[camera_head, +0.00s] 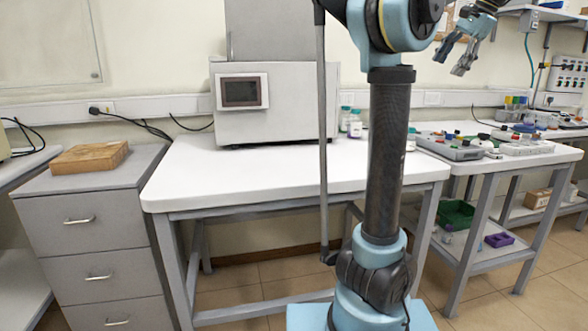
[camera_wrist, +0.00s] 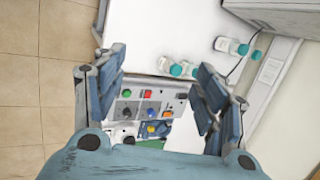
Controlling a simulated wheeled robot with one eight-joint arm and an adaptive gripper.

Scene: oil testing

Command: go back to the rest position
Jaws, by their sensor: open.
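My gripper (camera_head: 457,54) is raised at the upper right of the head view, above the right-hand workbench and well clear of it. Its fingers are spread apart with nothing between them. In the wrist view my gripper (camera_wrist: 165,100) is also open and empty. Between its fingers, farther off, a grey panel or tray with coloured knobs or caps (camera_wrist: 150,105) shows. My blue and black arm stands upright in the middle of the head view.
A white table (camera_head: 260,175) holds a grey machine with a screen (camera_head: 241,92) and bottles (camera_head: 354,124). A right-hand bench carries a tray (camera_head: 450,146). A drawer cabinet (camera_head: 90,215) with a wooden block (camera_head: 88,158) stands left. A shelf (camera_head: 525,10) is near my gripper.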

